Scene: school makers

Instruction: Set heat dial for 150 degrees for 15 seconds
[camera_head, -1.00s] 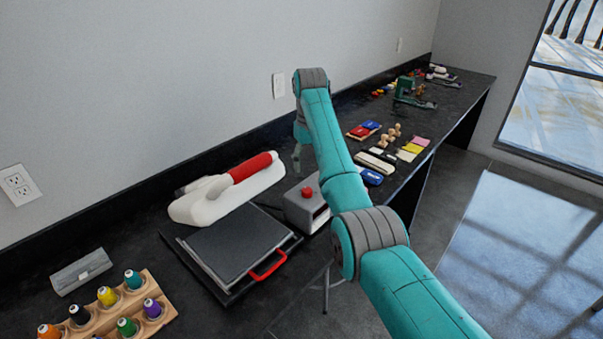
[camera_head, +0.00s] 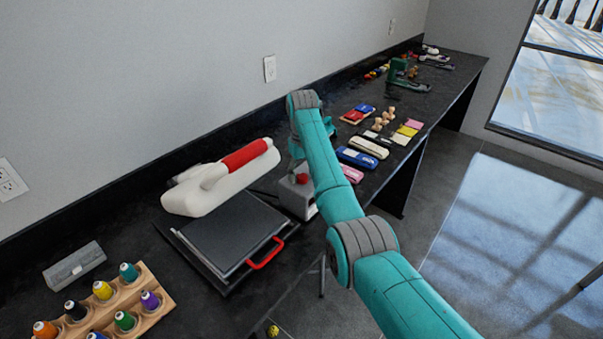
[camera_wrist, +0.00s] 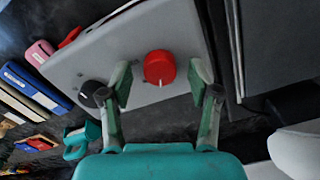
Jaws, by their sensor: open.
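A grey control box (camera_head: 292,199) stands right of the flat dark heat press (camera_head: 232,232) with a red handle. In the wrist view the box face (camera_wrist: 185,30) carries a red dial (camera_wrist: 159,66) and a black dial (camera_wrist: 91,93). The red dial has a short white mark toward the bottom of the picture. My gripper (camera_wrist: 163,82) is open, its two green-grey fingers on either side of the red dial. The left finger is near the black dial. I cannot tell whether either finger touches. In the head view my arm partly hides the gripper and box.
A white press arm with a red grip (camera_head: 218,180) lies behind the press. A rack of thread spools (camera_head: 165,303) is at the front left. Coloured boxes and small wooden pieces (camera_head: 385,118) lie farther along the black counter (camera_head: 120,230).

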